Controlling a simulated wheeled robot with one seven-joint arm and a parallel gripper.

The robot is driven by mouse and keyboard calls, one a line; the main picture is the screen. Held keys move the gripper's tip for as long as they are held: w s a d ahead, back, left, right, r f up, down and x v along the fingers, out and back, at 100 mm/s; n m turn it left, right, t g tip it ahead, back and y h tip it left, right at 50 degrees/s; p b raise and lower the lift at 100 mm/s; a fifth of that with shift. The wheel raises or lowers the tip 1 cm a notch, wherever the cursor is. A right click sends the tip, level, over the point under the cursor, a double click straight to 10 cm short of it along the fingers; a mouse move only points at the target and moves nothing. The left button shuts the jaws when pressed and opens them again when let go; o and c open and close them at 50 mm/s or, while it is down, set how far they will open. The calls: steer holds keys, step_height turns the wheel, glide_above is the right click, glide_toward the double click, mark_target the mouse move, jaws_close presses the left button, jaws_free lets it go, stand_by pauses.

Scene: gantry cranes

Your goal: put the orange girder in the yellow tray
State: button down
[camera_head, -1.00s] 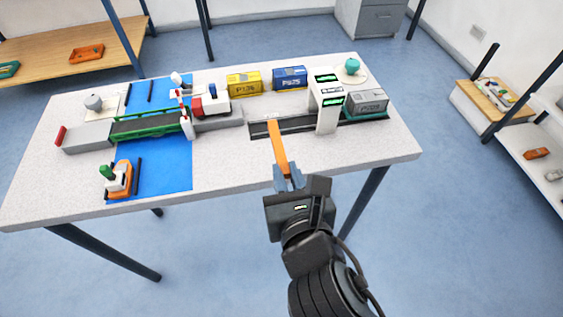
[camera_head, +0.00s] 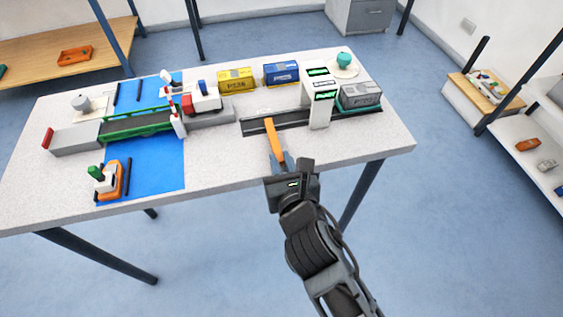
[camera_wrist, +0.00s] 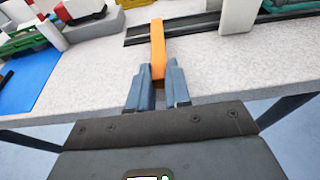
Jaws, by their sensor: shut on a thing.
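The orange girder (camera_head: 273,135) is a long, narrow bar. My gripper (camera_head: 283,161) is shut on its near end, and its far end points away from me over the dark rail track. In the wrist view the girder (camera_wrist: 158,45) stands out between the two blue-grey fingertips (camera_wrist: 158,75). The gripper is at the table's front edge. I cannot tell how high the girder is above the table.
A white gantry (camera_head: 319,97) straddles the track to the right, by a grey container (camera_head: 361,95). Yellow (camera_head: 236,80) and blue (camera_head: 281,72) containers stand behind. A red-and-white truck (camera_head: 201,98) and green bridge (camera_head: 137,123) are left. The front right tabletop is clear.

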steer(key=shift+f, duration=0.35)
steer(key=c, duration=1.1)
jaws_free()
steer(key=shift+o, duration=0.2)
steer(key=shift+r, duration=0.55)
steer(key=v, duration=1.2)
steer(key=shift+f, duration=0.2)
steer(key=shift+d, duration=0.1)
